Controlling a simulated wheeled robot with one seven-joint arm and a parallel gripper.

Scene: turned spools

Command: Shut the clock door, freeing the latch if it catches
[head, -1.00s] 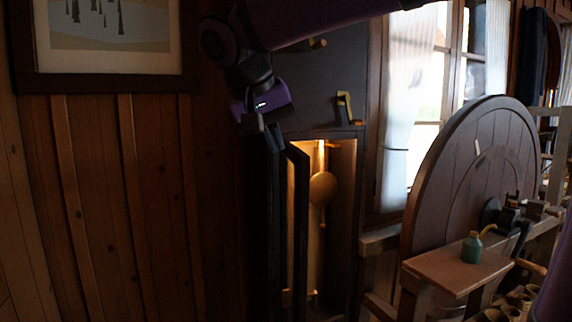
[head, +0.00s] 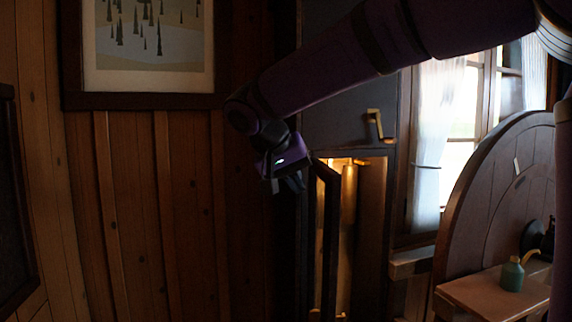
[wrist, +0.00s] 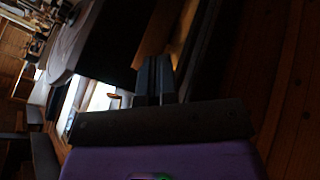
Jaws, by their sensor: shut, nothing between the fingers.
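The tall dark clock case (head: 374,215) stands at centre right with its lit inside showing. Its narrow dark door (head: 329,240) stands ajar, seen nearly edge-on at the opening's left side. A brass latch-like piece (head: 375,124) sits on the dark panel above the opening. My gripper (head: 284,187) hangs just left of the door's upper part, shut and empty; I cannot tell whether it touches the door. In the wrist view the shut fingers (wrist: 155,80) point toward dark woodwork, where I cannot clearly make out the door. Part of the brass pendulum (head: 348,195) shows inside.
A framed picture (head: 150,45) hangs on the plank wall at left. A large round wooden wheel (head: 500,190) and a bench (head: 490,294) with a green oil can (head: 512,275) stand at right. A curtained window (head: 440,140) is behind.

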